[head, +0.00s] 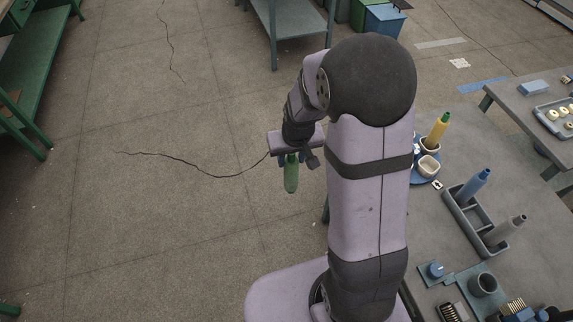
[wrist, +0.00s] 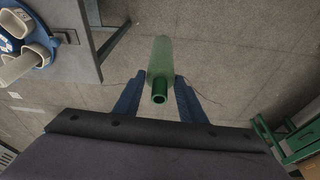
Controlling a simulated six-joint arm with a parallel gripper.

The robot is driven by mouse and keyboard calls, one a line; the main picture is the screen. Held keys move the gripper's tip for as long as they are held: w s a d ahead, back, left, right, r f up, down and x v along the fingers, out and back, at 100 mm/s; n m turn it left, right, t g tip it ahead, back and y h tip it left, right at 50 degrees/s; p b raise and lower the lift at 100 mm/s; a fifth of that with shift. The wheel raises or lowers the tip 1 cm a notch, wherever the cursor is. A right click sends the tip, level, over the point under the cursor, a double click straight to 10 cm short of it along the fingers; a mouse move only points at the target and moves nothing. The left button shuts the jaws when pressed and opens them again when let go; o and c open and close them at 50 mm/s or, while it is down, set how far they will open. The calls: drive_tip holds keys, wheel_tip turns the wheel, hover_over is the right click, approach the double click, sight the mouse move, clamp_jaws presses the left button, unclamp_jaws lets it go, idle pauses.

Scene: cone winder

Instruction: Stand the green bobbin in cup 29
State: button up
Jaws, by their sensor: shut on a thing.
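The green bobbin (head: 291,174) is held in my gripper (head: 291,158), hanging over open floor to the left of the arm in the head view. In the wrist view my gripper (wrist: 159,98) has its two blue fingers shut on the green bobbin (wrist: 160,62), whose hollow end faces the camera. A round blue holder (head: 422,178) with pale cups stands on the table at right, partly hidden by my arm. One cup (head: 430,166) looks empty; another holds a yellow bobbin (head: 438,130). The holder also shows in the wrist view (wrist: 42,45). I cannot read any cup number.
On the right table a grey rack (head: 470,212) holds a blue bobbin (head: 473,187) and a grey bobbin (head: 505,230). A grey pot (head: 483,284) and small parts lie nearer. A green bench (head: 40,75) stands at far left. The floor below the gripper is clear.

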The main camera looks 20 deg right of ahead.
drive_tip(key=w+d+r+m+p, duration=0.1)
drive_tip(key=w+d, duration=0.2)
drive_tip(key=d, duration=0.6)
drive_tip(key=w+d+r+m+h, duration=0.1)
drive_tip(key=w+d+m, duration=0.1)
drive_tip(key=d, duration=0.7)
drive_tip(key=w+d+r+m+p, duration=0.1)
drive_tip(key=w+d, duration=0.2)
drive_tip(key=d, duration=0.6)
drive_tip(key=s+d+f+m, duration=0.1)
drive_tip(key=s+d, duration=0.3)
drive_tip(key=d, duration=0.4)
drive_tip(key=s+d+f+m, duration=0.1)
drive_tip(key=s+d, duration=0.3)
drive_tip(key=d, duration=0.4)
drive_tip(key=s+d+m+h+b, duration=0.1)
drive_tip(key=s+d, duration=0.3)
drive_tip(key=d, duration=0.4)
drive_tip(key=shift+s+d+f+m+g, duration=0.15)
drive_tip(key=shift+s+f+m+g, duration=0.25)
drive_tip(key=shift+m, duration=0.2)
drive_tip(key=shift+f, duration=0.2)
drive_tip(key=shift+f+b, duration=0.85)
drive_tip(key=shift+f, duration=0.65)
